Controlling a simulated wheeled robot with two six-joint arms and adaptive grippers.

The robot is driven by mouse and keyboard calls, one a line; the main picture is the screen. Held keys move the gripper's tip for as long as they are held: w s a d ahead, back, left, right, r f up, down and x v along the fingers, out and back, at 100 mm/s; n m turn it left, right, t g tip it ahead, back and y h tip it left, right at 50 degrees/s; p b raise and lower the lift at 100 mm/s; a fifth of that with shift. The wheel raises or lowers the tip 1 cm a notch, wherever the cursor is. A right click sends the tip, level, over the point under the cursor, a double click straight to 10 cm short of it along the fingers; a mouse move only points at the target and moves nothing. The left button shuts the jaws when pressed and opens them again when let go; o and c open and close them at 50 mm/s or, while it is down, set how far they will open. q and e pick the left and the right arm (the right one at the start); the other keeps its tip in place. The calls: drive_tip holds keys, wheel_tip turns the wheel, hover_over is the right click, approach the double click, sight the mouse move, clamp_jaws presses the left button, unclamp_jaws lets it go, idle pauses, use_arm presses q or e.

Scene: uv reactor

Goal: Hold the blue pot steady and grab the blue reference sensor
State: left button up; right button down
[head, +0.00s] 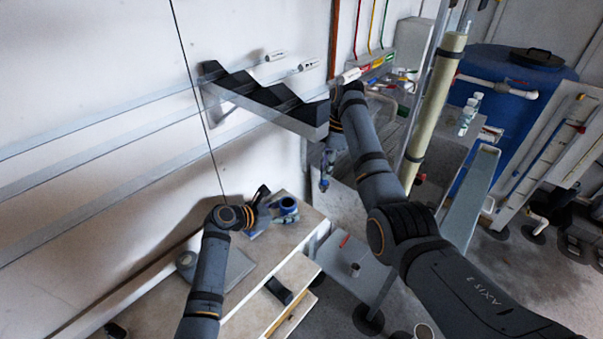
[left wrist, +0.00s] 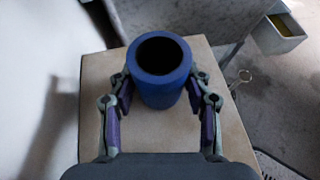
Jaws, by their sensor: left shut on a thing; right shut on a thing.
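The blue pot (left wrist: 160,93) is a short upright cylinder with a dark round opening. In the head view my right gripper (head: 326,167) points down below the black stepped rack, away from the pot. It is shut on a small blue thing (head: 323,185), which looks like the blue reference sensor, though it is too small to be sure.
The black stepped rack (head: 262,96) juts from the wall above the bench (head: 250,303), with long clear tubes running left. A grey shelf (head: 350,268) stands right of the bench. A pale upright tube (head: 437,100) and a blue barrel (head: 515,72) stand at the right.

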drive_tip(key=w+d, duration=0.1)
drive_tip(key=d, duration=0.5)
drive_tip(key=shift+w+d, duration=0.3)
drive_tip(key=shift+d, duration=0.05)
use_arm(q)
drive_tip(key=o, duration=0.9)
drive_tip(key=shift+o, duration=0.2)
drive_tip(key=v, duration=1.1)
drive_tip(key=shift+f, duration=0.1)
drive_tip(key=shift+s+a+r, duration=0.25)
drive_tip(key=shift+a+r, duration=0.05)
